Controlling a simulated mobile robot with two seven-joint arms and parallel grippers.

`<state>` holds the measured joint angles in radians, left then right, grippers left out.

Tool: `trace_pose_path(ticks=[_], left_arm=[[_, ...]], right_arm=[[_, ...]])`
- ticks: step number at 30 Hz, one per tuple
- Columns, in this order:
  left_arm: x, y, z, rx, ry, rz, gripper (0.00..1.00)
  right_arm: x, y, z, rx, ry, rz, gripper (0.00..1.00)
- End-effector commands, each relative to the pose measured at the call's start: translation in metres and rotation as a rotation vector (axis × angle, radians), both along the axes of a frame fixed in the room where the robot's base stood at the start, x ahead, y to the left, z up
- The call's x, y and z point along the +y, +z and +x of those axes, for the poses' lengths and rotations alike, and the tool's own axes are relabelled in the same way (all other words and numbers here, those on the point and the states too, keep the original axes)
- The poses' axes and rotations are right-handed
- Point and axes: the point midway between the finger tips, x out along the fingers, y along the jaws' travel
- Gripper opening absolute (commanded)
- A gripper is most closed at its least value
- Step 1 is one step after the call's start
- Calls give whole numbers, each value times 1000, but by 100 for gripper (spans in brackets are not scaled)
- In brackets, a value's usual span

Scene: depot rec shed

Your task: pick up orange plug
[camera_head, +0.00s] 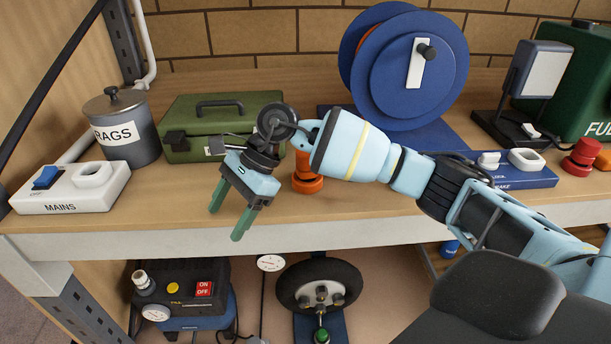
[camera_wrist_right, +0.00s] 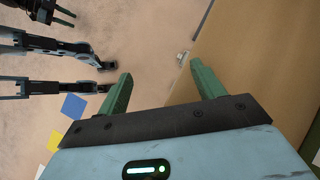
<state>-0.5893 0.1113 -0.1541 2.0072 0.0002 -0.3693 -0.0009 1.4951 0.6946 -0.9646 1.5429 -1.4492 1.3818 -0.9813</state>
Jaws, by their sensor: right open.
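An orange plug (camera_head: 306,183) stands on the wooden bench, partly hidden behind my right arm. I see its round base and part of its body below the arm. My right gripper (camera_head: 226,222) is open and empty, over the front edge of the bench, left of the plug and nearer to me. In the right wrist view its green fingers (camera_wrist_right: 160,70) are apart with nothing between them; the plug does not show there. What looks like my left gripper (camera_wrist_right: 62,16) is small and cut off at that view's top left; its opening is unclear.
On the bench are a MAINS switch box (camera_head: 108,192), RAGS tin (camera_head: 128,135), green case (camera_head: 190,118), blue cable reel (camera_head: 412,70), blue switch panel (camera_head: 525,175) and red knob (camera_head: 580,158). A compressor (camera_head: 185,295) and wheel (camera_head: 318,285) are below.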

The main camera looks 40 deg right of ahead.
Motion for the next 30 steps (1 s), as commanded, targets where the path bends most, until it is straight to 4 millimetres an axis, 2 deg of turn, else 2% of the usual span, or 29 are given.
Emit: trace_pose_path(ticks=[1, 6, 9, 12, 15, 20, 30], left_arm=[[0, 1, 1, -2, 0, 0, 35], [-1, 2, 1, -3, 1, -1, 35], [-1, 2, 1, -3, 2, -2, 35], [-1, 1, 0, -1, 2, -3, 35], [-1, 1, -2, 2, 3, -3, 35], [-1, 1, -5, 7, 2, -3, 35], [-1, 1, -6, 9, 3, -4, 35]], right_arm=[[-29, 13, 10, -27, 6, -106, 68], [-119, 53, 22, -42, 20, -428, 68], [-159, 75, 21, -23, 11, -557, 68], [-183, 91, 17, -2, 3, -633, 68], [-193, 97, 15, 11, -1, -667, 68], [-196, 98, 14, 14, -1, -673, 68], [-195, 72, 14, 14, -2, -671, 68]])
